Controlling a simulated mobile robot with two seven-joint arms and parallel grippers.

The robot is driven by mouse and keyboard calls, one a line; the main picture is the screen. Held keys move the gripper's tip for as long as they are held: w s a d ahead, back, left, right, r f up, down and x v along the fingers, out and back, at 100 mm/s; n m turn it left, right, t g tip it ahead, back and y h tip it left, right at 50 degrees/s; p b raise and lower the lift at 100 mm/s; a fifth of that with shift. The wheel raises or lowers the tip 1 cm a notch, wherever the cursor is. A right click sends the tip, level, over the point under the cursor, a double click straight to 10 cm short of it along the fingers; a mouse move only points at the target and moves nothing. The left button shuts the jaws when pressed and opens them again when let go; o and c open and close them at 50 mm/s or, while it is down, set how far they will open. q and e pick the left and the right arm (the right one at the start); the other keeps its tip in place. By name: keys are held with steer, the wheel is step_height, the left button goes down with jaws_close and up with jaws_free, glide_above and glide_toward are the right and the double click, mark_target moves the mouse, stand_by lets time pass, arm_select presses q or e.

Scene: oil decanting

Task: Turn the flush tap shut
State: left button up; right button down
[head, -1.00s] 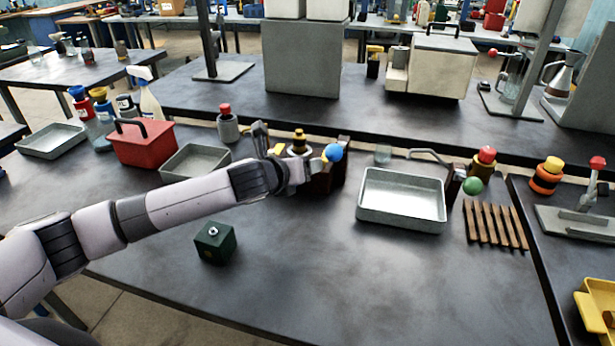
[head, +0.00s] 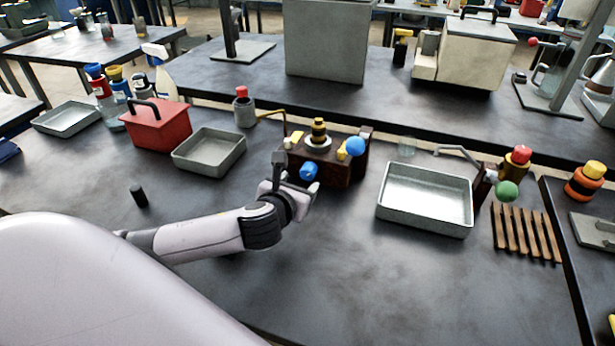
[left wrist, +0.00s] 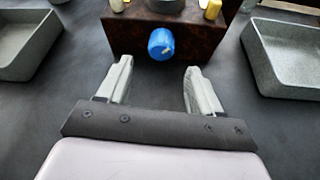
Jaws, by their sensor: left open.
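A dark brown box unit (head: 331,174) stands on the bench, with a yellow-and-black knob (head: 319,130) on top. A blue ball (head: 355,146) sits at its upper right, with small yellow handles beside it. A blue knob (head: 309,171) sticks out of its front face; it also shows in the left wrist view (left wrist: 162,44). I cannot tell which of these is the flush tap. My left gripper (head: 297,180) is open and empty in front of the unit. In the left wrist view its fingers (left wrist: 158,75) are apart, with the blue knob beyond and between them, not touching. My right gripper is not in view.
Grey trays stand left (head: 209,151) and right (head: 424,198) of the unit. A red box (head: 158,124) and bottles are further left. A green ball tap (head: 507,191) and a slatted wooden rack (head: 526,233) are at right. The front bench is mostly clear.

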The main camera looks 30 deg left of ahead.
mark_target(306, 176)
arm_select(q)
steer(key=shift+x, duration=2.7)
steer(key=shift+c, duration=0.3)
steer(key=c, duration=1)
